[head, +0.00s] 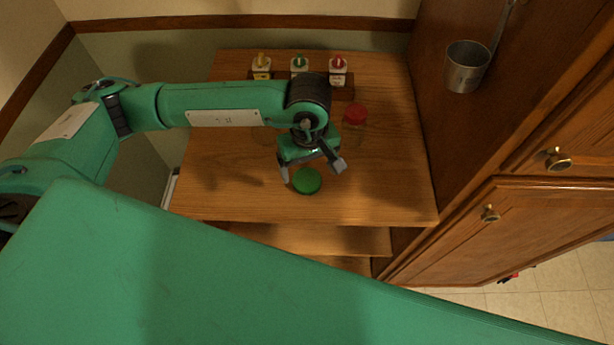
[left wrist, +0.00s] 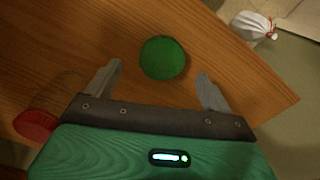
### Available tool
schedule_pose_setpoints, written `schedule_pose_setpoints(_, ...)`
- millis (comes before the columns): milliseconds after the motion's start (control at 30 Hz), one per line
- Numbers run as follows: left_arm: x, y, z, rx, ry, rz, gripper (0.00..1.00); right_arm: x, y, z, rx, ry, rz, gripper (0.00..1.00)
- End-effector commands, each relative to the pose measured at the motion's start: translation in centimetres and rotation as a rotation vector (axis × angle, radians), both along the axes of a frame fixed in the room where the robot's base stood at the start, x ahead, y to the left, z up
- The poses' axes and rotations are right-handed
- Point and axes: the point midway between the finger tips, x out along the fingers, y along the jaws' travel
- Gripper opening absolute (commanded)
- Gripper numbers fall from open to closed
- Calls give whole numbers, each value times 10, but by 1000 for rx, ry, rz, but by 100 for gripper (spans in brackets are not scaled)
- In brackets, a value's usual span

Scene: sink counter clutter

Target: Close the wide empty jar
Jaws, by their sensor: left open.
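A round green lid (head: 307,181) lies on the wooden top near its front edge. It also shows in the left wrist view (left wrist: 163,58), between and beyond the two fingertips. My left gripper (head: 312,170) is open and empty, pointing down with its fingers on either side of the lid and apart from it. A red-lidded clear jar (head: 355,114) stands behind and to the right of my gripper; its red lid shows at the lower left of the left wrist view (left wrist: 35,125). I cannot clearly make out an open wide jar; part of the top is hidden by my left arm.
Several small bottles with yellow, green and red tops (head: 299,66) stand in a wooden rack at the back. A metal cup (head: 467,67) hangs on the cabinet side at right. A white bag (left wrist: 252,25) lies below the top's edge. The front right of the top is clear.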

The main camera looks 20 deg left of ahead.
Motion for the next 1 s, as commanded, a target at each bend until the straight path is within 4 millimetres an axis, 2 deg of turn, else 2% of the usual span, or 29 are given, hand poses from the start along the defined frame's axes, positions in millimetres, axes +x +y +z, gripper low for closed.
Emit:
schedule_pose_setpoints(100, -1, 3, -12, 1, 5, 3, 85, 0, -1, 16, -1, 0, 0, 78)
schedule_pose_setpoints(300, -1, 3, -38, 1, 2, 2, 85, 0, -3, 24, -3, 0, 1, 78)
schedule_pose_setpoints(700, -1, 3, -43, -1, 0, 0, 85, 2, -3, 23, -3, -2, 1, 78)
schedule_pose_setpoints(933, -1, 3, -42, -1, 1, 0, 40, 2, -2, 23, -3, -2, 1, 78)
schedule_pose_setpoints(1000, -1, 3, -42, -1, 1, 1, 38, 2, -2, 23, -3, -2, 1, 78)
